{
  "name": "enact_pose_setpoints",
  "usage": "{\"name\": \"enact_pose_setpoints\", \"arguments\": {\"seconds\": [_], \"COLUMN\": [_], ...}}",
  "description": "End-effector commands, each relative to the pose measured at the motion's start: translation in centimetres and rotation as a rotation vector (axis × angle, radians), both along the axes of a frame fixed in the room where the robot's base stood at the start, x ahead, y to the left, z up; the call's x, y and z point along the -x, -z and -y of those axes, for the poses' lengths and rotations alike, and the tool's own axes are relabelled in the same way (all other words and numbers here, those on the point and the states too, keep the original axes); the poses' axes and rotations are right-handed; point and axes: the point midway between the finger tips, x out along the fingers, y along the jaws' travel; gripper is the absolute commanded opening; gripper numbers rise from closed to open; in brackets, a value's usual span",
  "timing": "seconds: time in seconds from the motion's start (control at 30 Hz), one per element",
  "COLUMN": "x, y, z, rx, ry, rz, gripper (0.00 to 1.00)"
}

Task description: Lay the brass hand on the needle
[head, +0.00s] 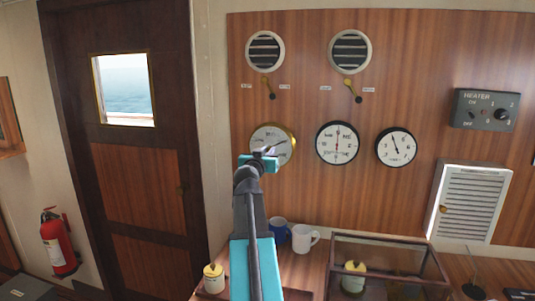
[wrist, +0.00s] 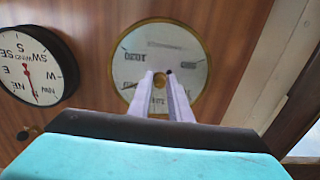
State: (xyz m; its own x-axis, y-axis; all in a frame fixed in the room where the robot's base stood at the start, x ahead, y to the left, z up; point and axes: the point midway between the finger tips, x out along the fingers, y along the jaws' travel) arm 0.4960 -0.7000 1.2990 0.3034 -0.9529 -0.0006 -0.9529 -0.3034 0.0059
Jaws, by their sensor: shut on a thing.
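The brass-rimmed barometer (head: 286,133) hangs on the wood panel, behind my gripper. In the wrist view its white dial (wrist: 150,48) appears upside down. My gripper (wrist: 161,76) is at the middle of the dial, its two pale fingers shut on the small knob of the brass hand (wrist: 160,82). The rest of the brass hand is hidden by the fingers. A dark line, probably the needle (head: 279,146), runs to the right on the dial in the head view. I cannot tell how the brass hand and needle line up.
A wind dial (head: 337,143) and another black-rimmed dial (head: 396,147) hang to the right. Two vents (head: 265,52) with levers are above. Below, a counter holds a blue mug (head: 278,232), a white mug (head: 304,238) and a glass case (head: 390,248).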

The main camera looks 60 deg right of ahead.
Motion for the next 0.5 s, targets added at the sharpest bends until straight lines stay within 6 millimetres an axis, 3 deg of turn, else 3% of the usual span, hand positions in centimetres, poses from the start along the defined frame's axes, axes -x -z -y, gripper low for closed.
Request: {"name": "enact_pose_setpoints", "arguments": {"seconds": [0.5], "x": [-0.02], "y": [-0.03], "z": [0.02], "rx": [0.016], "ry": [0.0], "rz": [-0.046], "gripper": [0.0]}}
